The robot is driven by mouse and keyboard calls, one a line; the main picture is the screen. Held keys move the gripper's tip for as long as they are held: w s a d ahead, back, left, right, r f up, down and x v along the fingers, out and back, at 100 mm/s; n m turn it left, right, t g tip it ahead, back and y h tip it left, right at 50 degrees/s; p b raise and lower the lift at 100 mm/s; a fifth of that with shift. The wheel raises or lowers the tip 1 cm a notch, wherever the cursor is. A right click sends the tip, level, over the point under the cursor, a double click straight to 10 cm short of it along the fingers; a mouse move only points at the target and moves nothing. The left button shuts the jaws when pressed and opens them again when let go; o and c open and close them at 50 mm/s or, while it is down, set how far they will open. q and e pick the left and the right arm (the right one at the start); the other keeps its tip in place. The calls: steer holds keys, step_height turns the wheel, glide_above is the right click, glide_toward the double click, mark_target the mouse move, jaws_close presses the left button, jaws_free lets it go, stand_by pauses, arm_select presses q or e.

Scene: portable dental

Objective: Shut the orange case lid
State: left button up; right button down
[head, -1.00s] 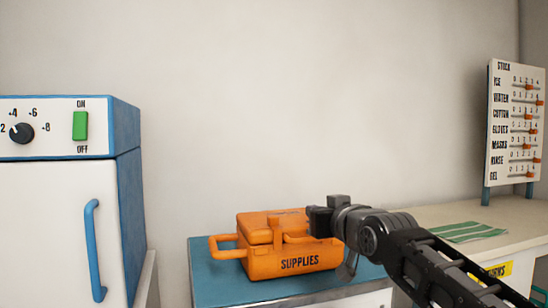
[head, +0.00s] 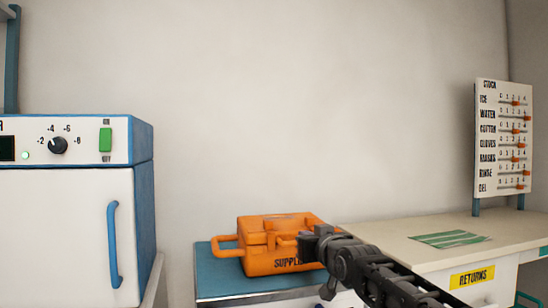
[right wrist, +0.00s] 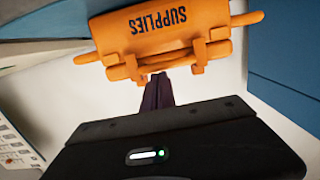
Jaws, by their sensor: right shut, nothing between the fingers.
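The orange case (head: 262,262), marked SUPPLIES, sits on a blue-topped stand. Its lid (head: 280,222) lies down over the body; I cannot tell whether it is fully flush. A handle loop sticks out at its left. My right gripper (head: 306,245) is shut and empty at the front right of the case, hiding the end of the label. In the right wrist view the case (right wrist: 205,28) appears upside down, and the dark shut fingers (right wrist: 158,80) point at its latch side. I cannot tell whether they touch it. My left gripper is out of view.
The blue stand top (head: 215,281) has little bare room around the case. A white and blue cabinet (head: 70,225) stands at left. At right is a counter (head: 400,232) with a green striped sheet (head: 450,240), a RETURNS label and a stock board (head: 503,140).

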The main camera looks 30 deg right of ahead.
steer(key=shift+w+d+f, duration=0.1)
steer(key=shift+w+f, duration=0.05)
steer(key=shift+f, duration=0.8)
step_height(320, 180, up, 6)
steer(key=s+p, duration=0.1)
steer(key=p, duration=0.3)
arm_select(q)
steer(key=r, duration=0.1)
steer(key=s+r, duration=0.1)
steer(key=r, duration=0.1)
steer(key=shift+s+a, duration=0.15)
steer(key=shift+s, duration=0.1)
arm_select(e)
steer(key=s+a+f, duration=0.3)
steer(key=s+f, duration=0.2)
steer(key=s, duration=0.3)
steer(key=shift+s, duration=0.15)
steer(key=shift+f, duration=0.1)
